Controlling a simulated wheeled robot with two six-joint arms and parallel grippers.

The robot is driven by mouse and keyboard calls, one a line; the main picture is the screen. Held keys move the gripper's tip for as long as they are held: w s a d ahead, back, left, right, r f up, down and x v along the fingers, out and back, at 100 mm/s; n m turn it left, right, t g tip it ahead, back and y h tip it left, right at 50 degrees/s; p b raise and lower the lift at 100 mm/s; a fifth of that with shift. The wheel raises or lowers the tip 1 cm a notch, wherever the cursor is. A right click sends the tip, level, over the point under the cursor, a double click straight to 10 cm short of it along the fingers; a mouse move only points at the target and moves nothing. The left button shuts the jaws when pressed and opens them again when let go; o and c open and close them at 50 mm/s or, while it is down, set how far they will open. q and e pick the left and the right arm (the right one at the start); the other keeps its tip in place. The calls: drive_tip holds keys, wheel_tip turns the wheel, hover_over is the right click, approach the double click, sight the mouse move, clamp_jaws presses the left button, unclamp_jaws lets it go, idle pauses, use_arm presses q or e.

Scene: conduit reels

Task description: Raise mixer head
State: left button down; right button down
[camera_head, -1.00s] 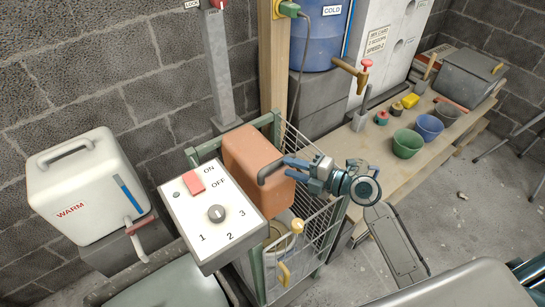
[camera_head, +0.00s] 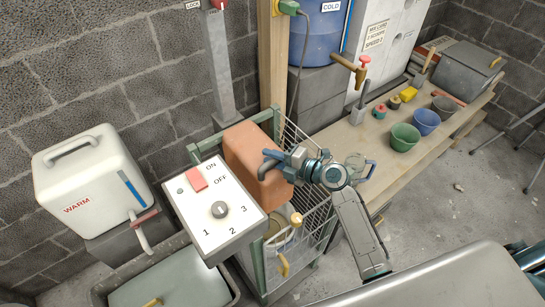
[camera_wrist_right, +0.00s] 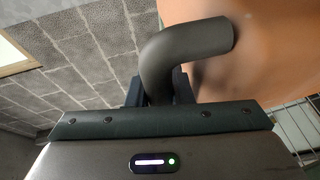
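The mixer head (camera_head: 252,150) is an orange rounded block behind the white control panel in the head view. It also fills the upper right of the right wrist view (camera_wrist_right: 275,50). Its dark bent handle (camera_wrist_right: 160,60) comes out of the orange face and runs down between the two dark fingers of my right gripper (camera_wrist_right: 158,90). In the head view my right gripper (camera_head: 279,165) is at the handle. A finger shows on each side of the handle; whether they press on it is not clear. My left gripper is not in view.
The control panel (camera_head: 213,205), with a red switch and a dial, stands close in front of the head. A wire-mesh guard (camera_head: 312,215) is below my right arm. A white WARM tank (camera_head: 95,180) is left; a bench (camera_head: 440,140) with several pots is right.

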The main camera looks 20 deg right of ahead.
wheel_tip(320, 180, up, 26)
idle(0.5)
drive_tip(key=c, duration=1.6)
unclamp_jaws()
drive_tip(key=shift+o, duration=0.2)
drive_tip(key=shift+f, duration=0.15)
drive_tip(key=shift+d+f, duration=0.1)
drive_tip(key=shift+f, duration=0.05)
drive_tip(key=b+v, duration=0.4)
drive_tip(key=v, duration=0.6)
drive_tip(key=shift+s+b, duration=0.25)
drive_tip(key=shift+b, duration=0.1)
